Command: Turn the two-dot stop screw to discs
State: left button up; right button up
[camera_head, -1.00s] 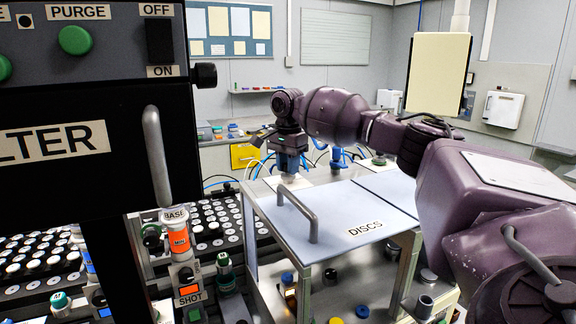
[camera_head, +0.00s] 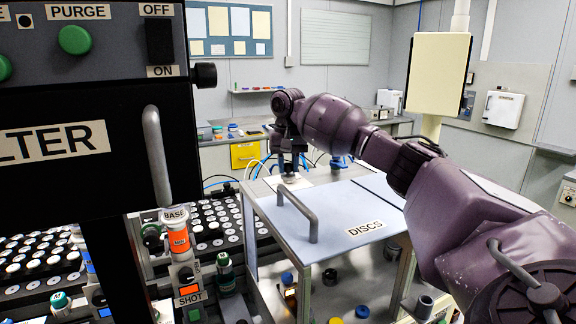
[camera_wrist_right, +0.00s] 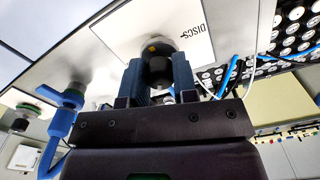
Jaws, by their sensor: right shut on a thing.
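My right gripper (camera_head: 289,165) points down behind the disc cabinet in the head view. In the right wrist view its two blue fingers (camera_wrist_right: 158,85) are shut on a dark round stop screw (camera_wrist_right: 158,68). The screw stands on a white plate (camera_wrist_right: 130,35) lettered DISCS. One small orange mark (camera_wrist_right: 152,48) shows by the screw's far edge; I cannot make out two dots. The fingers hide the screw's sides. The plate also shows under the gripper in the head view (camera_head: 285,182). My left gripper is not in view.
The cabinet's pale lid (camera_head: 340,215), lettered DISCS, has a raised grey handle (camera_head: 312,225). A dark filter machine (camera_head: 90,130) fills the left. A blue valve handle (camera_wrist_right: 62,125) stands near the gripper. Racks of white-topped parts (camera_head: 215,230) lie left of the cabinet.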

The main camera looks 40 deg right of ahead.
jog(key=n, duration=0.5)
jog(key=shift+n, duration=0.3)
jog(key=n, duration=1.2)
jog(key=shift+r+n, duration=0.1)
jog(key=shift+n, duration=0.2)
jog(key=n, duration=0.5)
jog(key=shift+n, duration=0.3)
jog(key=o, duration=0.9)
